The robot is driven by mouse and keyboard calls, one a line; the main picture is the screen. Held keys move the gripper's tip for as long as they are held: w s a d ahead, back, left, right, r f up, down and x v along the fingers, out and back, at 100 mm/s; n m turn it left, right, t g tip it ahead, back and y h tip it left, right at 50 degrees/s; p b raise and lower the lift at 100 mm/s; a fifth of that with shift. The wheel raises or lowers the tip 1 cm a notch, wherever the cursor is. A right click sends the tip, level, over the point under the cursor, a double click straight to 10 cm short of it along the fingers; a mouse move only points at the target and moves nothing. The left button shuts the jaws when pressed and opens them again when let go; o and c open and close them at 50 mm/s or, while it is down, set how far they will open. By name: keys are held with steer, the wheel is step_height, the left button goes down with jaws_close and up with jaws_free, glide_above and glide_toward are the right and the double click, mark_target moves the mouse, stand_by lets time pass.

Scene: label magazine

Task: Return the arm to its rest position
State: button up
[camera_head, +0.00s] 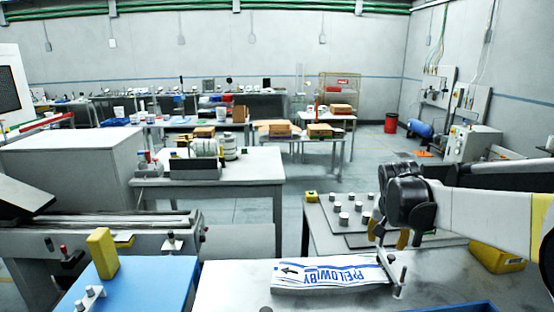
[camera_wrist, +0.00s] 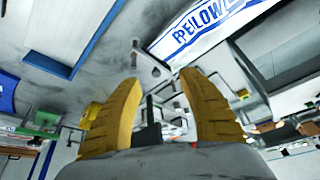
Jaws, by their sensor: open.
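My gripper (camera_head: 389,234) is at the right in the head view, above the near worktable. Its fingers point down behind a small metal post. In the wrist view, my gripper's two yellow ribbed fingers (camera_wrist: 160,100) stand apart with nothing between them. A white label stack (camera_head: 330,274) with blue lettering and a black arrow lies on the near table, to the left of the metal post (camera_head: 398,282). The label stack also shows at the top of the wrist view (camera_wrist: 205,28). My gripper is apart from the stack.
A blue-topped unit (camera_head: 140,285) with a yellow block (camera_head: 102,253) stands at the left. A grey plate with several metal cylinders (camera_head: 343,219) lies behind the label stack. A yellow bin (camera_head: 497,259) is at the right. The floor (camera_head: 250,212) beyond is partly clear.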

steer(key=s+a+n+t+y+b, duration=0.15)
steer(key=s+a, duration=0.25)
steer(key=s, duration=0.4)
steer(key=s+a+n+b, duration=0.2)
steer(key=s+a, duration=0.2)
steer(key=s, duration=0.3)
steer(key=s+a+f+n+b, duration=0.1)
steer(key=s+a+f, duration=0.1)
steer(key=s, duration=0.4)
steer(key=s+a+f+n+t+b, duration=0.1)
steer(key=s+a+f+n, duration=0.1)
steer(key=s+f, duration=0.2)
steer(key=s+y, duration=0.1)
steer(key=s, duration=0.1)
steer(key=shift+s+a+f, duration=0.2)
steer(key=shift+s+f, duration=0.05)
steer(key=shift+s, duration=0.1)
